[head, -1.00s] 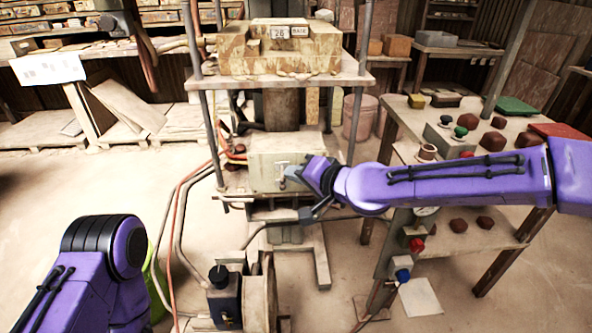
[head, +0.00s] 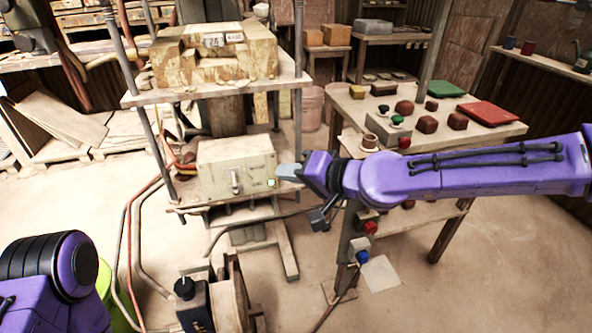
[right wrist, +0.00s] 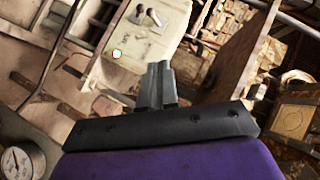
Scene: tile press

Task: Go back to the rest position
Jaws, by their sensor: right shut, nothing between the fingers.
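My right gripper (head: 290,172) is shut and empty in the head view. Its tips are close to the right side of the press's pale control box (head: 225,165), which has a lever and a small green light; I cannot tell whether they touch it. In the right wrist view the two fingers (right wrist: 158,85) are together, with the box (right wrist: 148,42) beyond them and its light glowing. My left arm shows at the lower left of the head view, but its gripper is out of the picture.
A wooden table (head: 345,105) with dark red lumps and a red tray (head: 490,112) stands right, near my right arm. A pump (head: 195,302) sits on the floor in front.

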